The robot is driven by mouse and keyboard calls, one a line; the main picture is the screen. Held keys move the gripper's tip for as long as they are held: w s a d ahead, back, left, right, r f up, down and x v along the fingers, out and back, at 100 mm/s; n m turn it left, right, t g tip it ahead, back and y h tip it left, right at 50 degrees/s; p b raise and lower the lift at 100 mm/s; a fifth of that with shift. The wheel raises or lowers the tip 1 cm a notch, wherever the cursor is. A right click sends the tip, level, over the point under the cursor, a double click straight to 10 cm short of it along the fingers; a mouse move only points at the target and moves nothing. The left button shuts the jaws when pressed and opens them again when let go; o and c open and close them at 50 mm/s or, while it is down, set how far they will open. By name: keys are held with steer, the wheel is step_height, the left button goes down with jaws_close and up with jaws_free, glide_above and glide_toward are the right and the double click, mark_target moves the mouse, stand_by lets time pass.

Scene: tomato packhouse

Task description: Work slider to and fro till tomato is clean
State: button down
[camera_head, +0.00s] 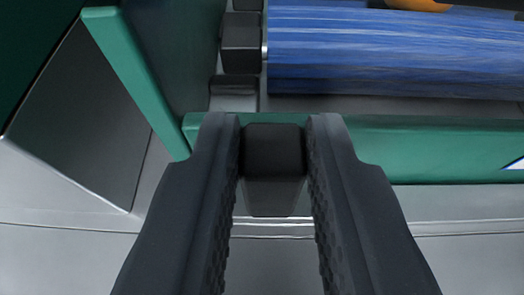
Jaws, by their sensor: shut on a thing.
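My gripper (273,150) is in the middle of the camera_head view, its two dark fingers reaching forward. It is shut on a black block-like knob, the slider (273,190), which sits between the fingertips in front of a green rail. A blue bristled brush roller (400,45) lies beyond the rail. Part of an orange-red round thing, likely the tomato (418,4), shows at the top edge above the roller. Most of it is out of the picture, so I cannot tell how clean it is.
The green rail (440,150) runs across to the right. A green upright wall (130,75) stands at the left, beside a grey metal panel (90,115). Dark blocks (241,45) sit at the roller's left end. A bare grey surface (90,260) lies in front.

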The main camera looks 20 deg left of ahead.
steer(key=shift+s+a, duration=0.1)
steer(key=shift+a, duration=0.2)
steer(key=c, duration=1.3)
jaws_free()
steer(key=shift+s, duration=0.1)
steer(key=v, duration=1.3)
steer(key=shift+s+d+r, duration=0.1)
steer(key=shift+s+r, duration=0.05)
steer(key=shift+s, duration=0.1)
